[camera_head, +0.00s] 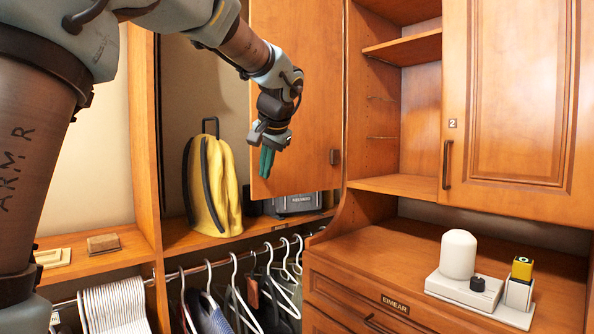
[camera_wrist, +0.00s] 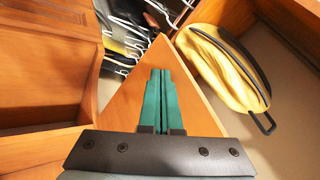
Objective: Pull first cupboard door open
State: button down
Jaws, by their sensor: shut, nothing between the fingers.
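A plain wooden door panel (camera_head: 300,100) hangs in the middle of the head view, with a small dark fitting (camera_head: 335,157) near its right edge. The bay to its left is uncovered. No number shows on this panel. The panel also shows in the wrist view (camera_wrist: 200,105) as a pointed corner behind my fingers. My gripper (camera_head: 266,165) is shut and empty, its green fingers pointing down in front of the panel's lower left part. The fingers also show in the wrist view (camera_wrist: 160,75); contact with the panel cannot be told. Another door (camera_head: 520,90), labelled 2, is closed at the right with a dark vertical handle (camera_head: 447,165).
A yellow bag (camera_head: 210,185) stands on the shelf left of the panel, with a dark box (camera_head: 298,204) below the panel. Hangers with clothes (camera_head: 240,290) hang beneath. A counter at the right (camera_head: 375,250) holds a white device (camera_head: 458,255). Open shelves (camera_head: 405,185) separate the doors.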

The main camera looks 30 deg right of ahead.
aim_at(258, 161)
jog(key=shift+w+a+p, duration=0.2)
jog(key=shift+w, duration=0.75)
jog(key=shift+w+a+p, duration=0.15)
jog(key=shift+w+a, duration=0.05)
jog(key=shift+w, duration=0.75)
